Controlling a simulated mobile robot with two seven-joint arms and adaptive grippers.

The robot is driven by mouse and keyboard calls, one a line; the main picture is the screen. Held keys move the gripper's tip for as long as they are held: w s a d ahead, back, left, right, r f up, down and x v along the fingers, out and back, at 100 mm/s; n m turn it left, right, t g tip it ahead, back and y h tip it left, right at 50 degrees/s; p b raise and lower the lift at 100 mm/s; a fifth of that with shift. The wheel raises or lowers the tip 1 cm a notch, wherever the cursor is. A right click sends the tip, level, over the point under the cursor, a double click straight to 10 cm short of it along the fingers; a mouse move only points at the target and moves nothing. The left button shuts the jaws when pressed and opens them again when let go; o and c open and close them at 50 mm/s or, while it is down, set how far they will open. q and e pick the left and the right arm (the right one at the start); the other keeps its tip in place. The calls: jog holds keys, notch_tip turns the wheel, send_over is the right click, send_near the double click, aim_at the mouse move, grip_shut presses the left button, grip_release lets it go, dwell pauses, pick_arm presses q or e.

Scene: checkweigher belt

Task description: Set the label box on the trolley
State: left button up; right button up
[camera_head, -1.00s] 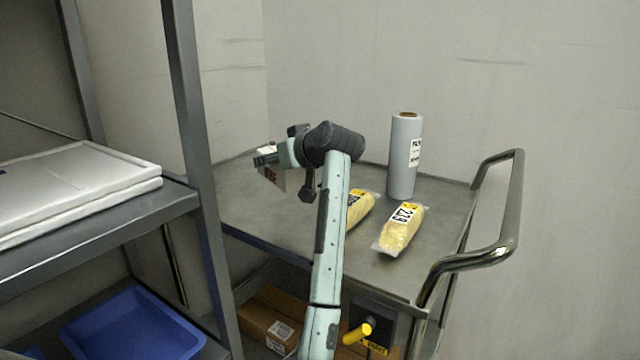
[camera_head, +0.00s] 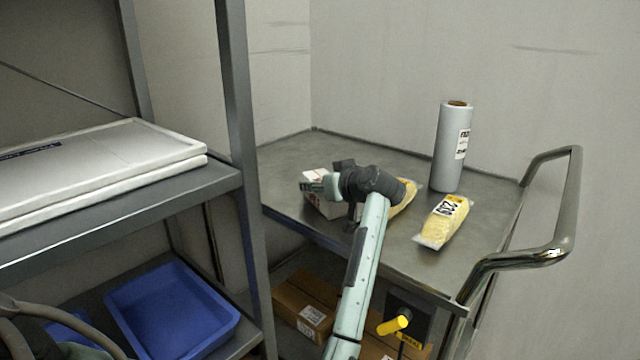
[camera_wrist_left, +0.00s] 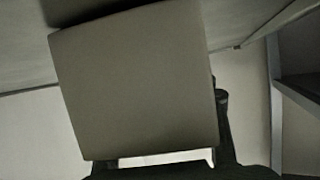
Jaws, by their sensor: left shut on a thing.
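The label box (camera_head: 330,209) is a small box with a pale top, at the left part of the trolley top, partly covered by my gripper and wrist. My left gripper (camera_head: 316,187) is shut on it from above. In the left wrist view the box (camera_wrist_left: 135,80) shows as a large plain grey-brown face filling the middle. The trolley (camera_head: 400,248) has a grey metal top and a bent tube handle at the right. The box is low over the trolley top; whether its underside touches is hidden. My right gripper is not in view.
A yellow labelled pack (camera_head: 444,221) lies on the trolley, with another yellow pack (camera_head: 404,198) partly behind my wrist. A grey film roll (camera_head: 452,150) stands at the back. A shelf post (camera_head: 240,150) rises close left. A blue tray (camera_head: 170,310) sits on the lower shelf.

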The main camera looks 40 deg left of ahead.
pick_arm(q)
jog(key=o, duration=1.4)
jog(key=shift+f, duration=0.1)
jog(key=shift+o, duration=0.2)
notch_tip(320, 180, up, 5)
send_over(331, 210)
jog(key=w+d, duration=0.1)
jog(key=d, duration=0.2)
jog(key=shift+a, duration=0.2)
jog(key=shift+w, duration=0.1)
